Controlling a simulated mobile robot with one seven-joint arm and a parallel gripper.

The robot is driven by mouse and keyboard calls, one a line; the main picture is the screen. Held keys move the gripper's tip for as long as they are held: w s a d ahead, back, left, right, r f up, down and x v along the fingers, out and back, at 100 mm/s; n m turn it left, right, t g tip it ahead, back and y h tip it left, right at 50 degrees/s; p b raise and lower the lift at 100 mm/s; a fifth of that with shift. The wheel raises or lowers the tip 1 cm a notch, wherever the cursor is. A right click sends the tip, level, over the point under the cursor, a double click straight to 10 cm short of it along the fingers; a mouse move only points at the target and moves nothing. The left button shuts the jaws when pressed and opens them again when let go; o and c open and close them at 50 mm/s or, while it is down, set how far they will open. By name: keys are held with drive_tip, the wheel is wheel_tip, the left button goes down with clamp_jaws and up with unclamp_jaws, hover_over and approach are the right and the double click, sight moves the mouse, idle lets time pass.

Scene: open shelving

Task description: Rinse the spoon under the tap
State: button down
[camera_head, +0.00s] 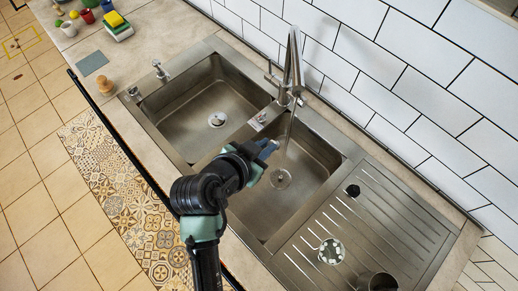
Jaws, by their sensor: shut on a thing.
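My gripper (267,147) is over the right sink basin (262,208), near its left wall and just left of the running water. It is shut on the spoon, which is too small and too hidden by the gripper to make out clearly. The tap (292,68) is a tall steel faucet at the back, between the two basins. A thin stream of water (288,135) falls from it towards the drain (280,178) of the right basin. I cannot tell whether the water touches the spoon.
The left basin (190,112) is empty. A ribbed drainboard (365,225) with a white and dark round item (332,251) lies to the right. A tiled wall rises behind.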

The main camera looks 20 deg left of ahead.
drive_tip(key=w+d+f+b, duration=0.1)
drive_tip(key=w+f+b, duration=0.1)
drive_tip(key=w, duration=0.7)
drive_tip(key=shift+w+b, duration=0.15)
drive_tip(key=shift+b, duration=0.35)
drive_tip(key=shift+d+r, duration=0.1)
drive_tip(key=shift+d, duration=0.05)
drive_tip(key=shift+d, duration=0.55)
drive_tip(key=shift+a, duration=0.15)
drive_tip(key=shift+a, duration=0.5)
drive_tip(key=shift+d, duration=0.1)
drive_tip(key=shift+d+p, duration=0.35)
drive_tip(key=shift+d, duration=0.2)
drive_tip(key=shift+a, duration=0.15)
